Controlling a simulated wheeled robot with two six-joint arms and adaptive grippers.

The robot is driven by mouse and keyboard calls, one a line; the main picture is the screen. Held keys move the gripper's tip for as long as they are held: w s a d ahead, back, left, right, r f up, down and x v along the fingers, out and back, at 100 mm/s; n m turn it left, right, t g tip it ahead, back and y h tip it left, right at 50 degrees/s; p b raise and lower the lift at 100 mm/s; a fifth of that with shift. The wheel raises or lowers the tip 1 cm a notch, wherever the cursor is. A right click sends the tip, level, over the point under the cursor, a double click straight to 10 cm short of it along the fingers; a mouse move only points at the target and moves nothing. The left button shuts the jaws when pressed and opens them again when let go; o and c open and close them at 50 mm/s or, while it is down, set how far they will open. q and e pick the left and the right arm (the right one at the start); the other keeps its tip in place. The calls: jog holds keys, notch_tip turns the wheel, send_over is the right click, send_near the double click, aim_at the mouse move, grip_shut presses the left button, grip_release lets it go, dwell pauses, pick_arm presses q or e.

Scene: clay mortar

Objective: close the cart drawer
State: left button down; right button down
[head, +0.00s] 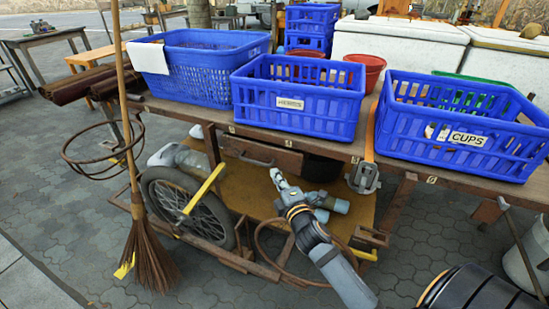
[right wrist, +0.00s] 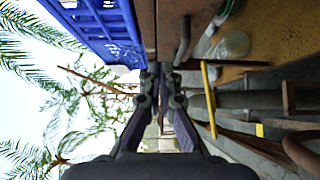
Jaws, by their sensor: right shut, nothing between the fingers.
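The cart drawer (head: 270,160) is a brown wooden front under the cart's top, below the blue baskets. Its dark bar handle (head: 248,158) is on the front's left half. I cannot tell how far the drawer stands out. My right gripper (head: 276,177) is shut and empty, close below the drawer front and right of the handle. In the right wrist view, which is turned sideways, the shut fingers (right wrist: 166,78) are near the drawer front (right wrist: 171,22) and the handle (right wrist: 184,42). Contact cannot be made out. My left gripper is not in view.
Blue baskets (head: 298,110) stand along the cart top (head: 215,117). A spoked wheel (head: 190,207), a broom (head: 148,255) and a yellow bar (head: 204,188) are at the left. A metal buckle on a strap (head: 364,178) hangs right of the drawer. Open paving lies in front.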

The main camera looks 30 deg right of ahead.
aim_at(276, 150)
jog(key=w, duration=0.6)
jog(key=shift+d, duration=0.35)
jog(key=w+d, duration=0.1)
jog(key=w+d+b, duration=0.1)
jog(key=shift+w+d+f, duration=0.1)
jog(key=shift+w+d, duration=0.05)
jog(key=shift+d, duration=0.15)
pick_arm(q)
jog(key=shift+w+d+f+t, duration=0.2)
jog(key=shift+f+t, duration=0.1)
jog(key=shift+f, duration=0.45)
pick_arm(e)
jog(key=shift+w+d, duration=0.25)
jog(key=shift+d, duration=0.05)
jog(key=shift+w+d+r+p, duration=0.2)
jog(key=shift+w+d+p, duration=0.25)
jog(key=shift+w+d, duration=0.4)
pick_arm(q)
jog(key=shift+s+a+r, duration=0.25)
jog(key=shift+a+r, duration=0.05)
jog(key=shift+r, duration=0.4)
pick_arm(e)
jog(key=shift+s+r, duration=0.1)
jog(key=shift+d, duration=0.1)
